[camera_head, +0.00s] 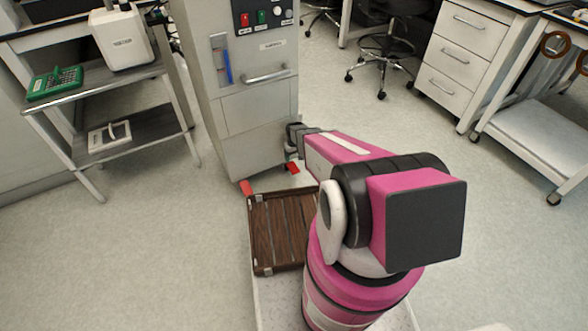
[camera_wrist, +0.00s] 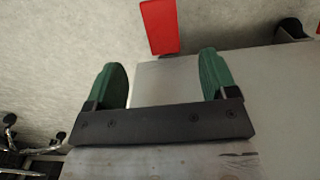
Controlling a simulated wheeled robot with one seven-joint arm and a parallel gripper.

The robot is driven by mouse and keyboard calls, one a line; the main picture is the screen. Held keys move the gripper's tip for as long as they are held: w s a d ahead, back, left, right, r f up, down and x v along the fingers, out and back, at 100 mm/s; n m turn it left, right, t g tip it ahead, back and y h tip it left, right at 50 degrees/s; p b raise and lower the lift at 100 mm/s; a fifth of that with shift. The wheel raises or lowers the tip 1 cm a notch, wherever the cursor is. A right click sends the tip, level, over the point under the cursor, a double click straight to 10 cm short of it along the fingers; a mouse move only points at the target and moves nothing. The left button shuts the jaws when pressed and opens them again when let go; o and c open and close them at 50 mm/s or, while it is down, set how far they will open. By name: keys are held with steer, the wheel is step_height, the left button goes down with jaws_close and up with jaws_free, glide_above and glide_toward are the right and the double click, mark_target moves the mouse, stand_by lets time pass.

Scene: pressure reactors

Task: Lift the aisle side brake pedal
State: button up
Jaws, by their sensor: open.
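A grey wheeled cabinet (camera_head: 250,110) has two red brake pedals low on its front: a left pedal (camera_head: 246,187) and a right pedal (camera_head: 293,168). My gripper (camera_head: 292,138) hangs beside the cabinet's right front edge, just above the right pedal. In the wrist view my gripper (camera_wrist: 163,62) is open, its two green fingers apart with nothing between them. A red pedal (camera_wrist: 160,25) lies just beyond the fingertips, roughly in line with the gap, apart from both fingers. A second red piece (camera_wrist: 317,32) is cut off at the right edge.
A brown slatted wooden tray (camera_head: 285,225) lies at my front, left of my arm. A steel cart (camera_head: 110,85) with a green rack stands left. Chairs (camera_head: 385,50) and white drawers (camera_head: 455,60) stand at the back right. The floor right of the cabinet is clear.

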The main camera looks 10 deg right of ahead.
mark_target(294, 169)
step_height(294, 169, down, 10)
stand_by(0.4)
steer(key=c, duration=1.3)
steer(key=shift+r+g, duration=0.35)
steer(key=shift+g, duration=0.35)
steer(key=o, duration=1.3)
step_height(294, 169, up, 5)
steer(key=shift+s+a+f, duration=0.15)
steer(key=s+a+r, duration=0.5)
steer(key=a+r, duration=0.1)
steer(key=a, duration=0.3)
steer(key=shift+s+a+r, duration=0.15)
steer(key=shift+s+a, duration=0.15)
steer(key=shift+a, duration=0.1)
